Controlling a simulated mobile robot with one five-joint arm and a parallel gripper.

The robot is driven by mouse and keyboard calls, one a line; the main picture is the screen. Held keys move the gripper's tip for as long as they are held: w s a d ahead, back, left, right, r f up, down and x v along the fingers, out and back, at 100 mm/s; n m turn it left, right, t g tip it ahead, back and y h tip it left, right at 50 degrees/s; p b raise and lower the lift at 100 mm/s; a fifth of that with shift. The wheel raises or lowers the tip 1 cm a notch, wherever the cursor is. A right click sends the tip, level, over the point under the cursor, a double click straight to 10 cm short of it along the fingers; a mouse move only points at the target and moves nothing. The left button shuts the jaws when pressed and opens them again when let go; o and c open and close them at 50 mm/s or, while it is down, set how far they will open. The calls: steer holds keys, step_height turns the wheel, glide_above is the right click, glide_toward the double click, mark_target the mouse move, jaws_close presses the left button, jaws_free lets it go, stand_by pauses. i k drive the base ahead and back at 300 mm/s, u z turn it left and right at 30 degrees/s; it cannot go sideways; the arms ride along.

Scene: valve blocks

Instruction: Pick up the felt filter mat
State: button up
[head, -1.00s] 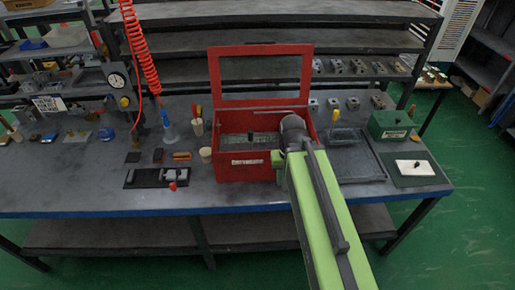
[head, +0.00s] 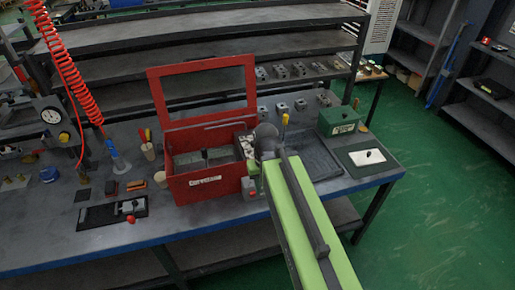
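I cannot pick out the felt filter mat with certainty. An open red box (head: 208,184) with a raised windowed lid stands on the bench. Flat grey pieces (head: 205,158) lie inside it, and whitish small parts (head: 244,142) lie in its right side. At the right, a white flat piece with a dark knob (head: 367,157) lies on a dark green sheet (head: 385,168). My green arm reaches up from the lower right. Its dark end, with my gripper (head: 266,142), is at the box's right edge. The fingers are hidden, so their opening and any hold cannot be seen.
A black tray (head: 318,160) lies right of my arm, with a green box (head: 338,120) behind it. A dark plate with metal parts (head: 112,212) lies at the left front. A red coiled hose (head: 66,75) hangs at the left. Green floor is open at the right.

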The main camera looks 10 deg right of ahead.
mark_target(247, 142)
steer(key=u, duration=2)
steer(key=i, duration=0.9)
steer(key=u, duration=1.45)
steer(key=k, duration=0.8)
steer(key=z, duration=0.05)
